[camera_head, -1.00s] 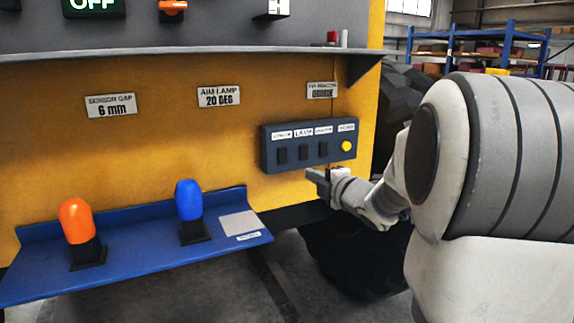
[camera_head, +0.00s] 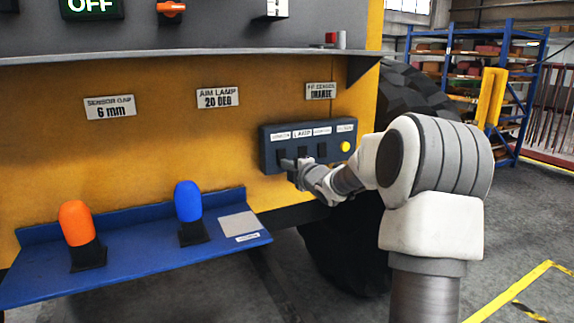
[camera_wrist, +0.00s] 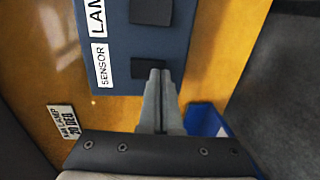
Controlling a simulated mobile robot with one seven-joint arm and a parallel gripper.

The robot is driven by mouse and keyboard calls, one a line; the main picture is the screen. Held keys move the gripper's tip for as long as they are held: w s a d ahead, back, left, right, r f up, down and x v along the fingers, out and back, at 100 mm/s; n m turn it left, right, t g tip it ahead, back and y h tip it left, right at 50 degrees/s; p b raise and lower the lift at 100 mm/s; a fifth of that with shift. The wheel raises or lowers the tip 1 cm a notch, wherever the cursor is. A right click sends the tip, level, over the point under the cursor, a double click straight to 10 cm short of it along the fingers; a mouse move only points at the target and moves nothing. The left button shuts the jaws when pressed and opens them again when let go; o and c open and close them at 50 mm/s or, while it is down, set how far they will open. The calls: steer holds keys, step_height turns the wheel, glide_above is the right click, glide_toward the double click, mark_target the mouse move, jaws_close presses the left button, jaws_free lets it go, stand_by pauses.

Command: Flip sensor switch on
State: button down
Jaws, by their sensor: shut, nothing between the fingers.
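The dark blue-grey switch box (camera_head: 268,147) is on the yellow panel, with several black switches and white labels. The sensor switch (camera_wrist: 148,68) is a black block beside the label SENSOR in the wrist view; in the head view it is the leftmost switch (camera_head: 282,153). My gripper (camera_wrist: 160,74) is shut and empty, its fingertips over the lower edge of the sensor switch. It also shows in the head view (camera_head: 288,163), just below and in front of that switch. I cannot tell whether the tips touch it, or which way it is set.
The lamp switch (camera_wrist: 151,11) is beside the sensor switch. A yellow button (camera_head: 345,146) is at the box's right end. Below left, a blue shelf (camera_head: 140,255) holds an orange-capped piece (camera_head: 76,223) and a blue-capped piece (camera_head: 188,202). A large tyre (camera_head: 410,92) is behind my arm.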

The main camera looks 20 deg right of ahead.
steer(key=shift+w, duration=0.1)
stand_by(0.3)
steer(key=shift+w+b, duration=0.15)
steer(key=shift+b, duration=0.7)
steer(key=shift+f, duration=0.1)
